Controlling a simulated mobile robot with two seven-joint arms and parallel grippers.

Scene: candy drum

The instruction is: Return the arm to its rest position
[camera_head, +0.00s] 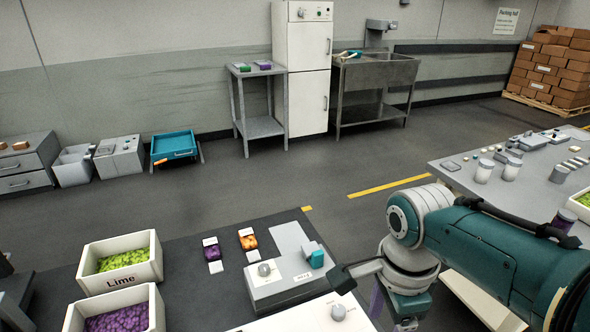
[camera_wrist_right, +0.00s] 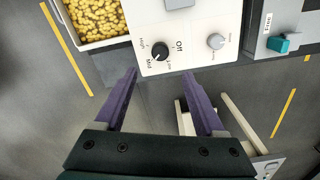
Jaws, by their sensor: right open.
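My right arm (camera_head: 500,250) is teal and white and reaches in from the right in the head view. Its gripper shows partly there, with a purple finger (camera_head: 377,300) pointing down beside the front right of the dark table. In the right wrist view my right gripper (camera_wrist_right: 160,73) is open, with two purple fingers well apart and nothing between them. The fingertips appear near the lower edge of a white control panel (camera_wrist_right: 185,50); whether they touch it cannot be told. My left gripper is not in view.
The dark table (camera_head: 200,262) holds a Lime bin (camera_head: 120,280), a purple candy bin (camera_head: 118,318) and a grey device (camera_head: 288,285). Another table (camera_head: 535,185) stands right.

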